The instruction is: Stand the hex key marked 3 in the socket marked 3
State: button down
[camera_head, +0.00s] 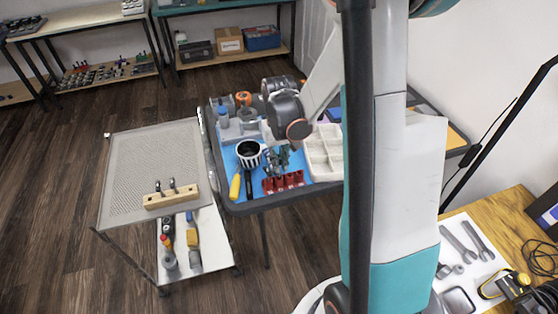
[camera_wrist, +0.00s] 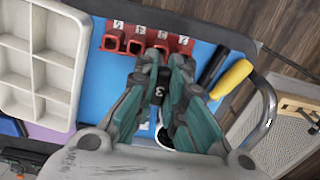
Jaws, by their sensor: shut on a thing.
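My gripper (camera_head: 277,160) is over the blue mat of the tray, and its two fingers (camera_wrist: 160,88) close around a dark piece bearing a white 3, the hex key (camera_wrist: 158,92). Most of the key is hidden by the fingers. A row of red sockets (camera_head: 283,182) sits at the tray's near edge, just beyond my fingertips in the wrist view (camera_wrist: 112,42). Each socket has a small white number label, too small to read surely. The two sockets on the left of the wrist view look empty; the fingers partly cover the others.
A black-and-white striped cup (camera_head: 248,148) stands close to my gripper. A yellow-handled tool (camera_head: 235,186) lies left of the sockets. A pale compartment tray (camera_head: 325,150) is on the right. A wooden block (camera_head: 171,197) with two upright pieces stands on the otherwise clear mesh table (camera_head: 150,150).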

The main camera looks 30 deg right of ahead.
aim_at(279, 177)
jog(key=shift+f, duration=0.2)
jog(key=shift+f+b, duration=0.35)
jog(key=shift+b, duration=0.2)
jog(key=shift+f, duration=0.3)
dwell(0.4)
jog(key=shift+f+b, duration=0.35)
jog(key=shift+b, duration=0.2)
jog(key=shift+f+b, duration=0.7)
dwell(0.4)
jog(key=c, duration=1.4)
grip_release()
jog(key=shift+c, duration=0.2)
jog(key=shift+r, duration=0.2)
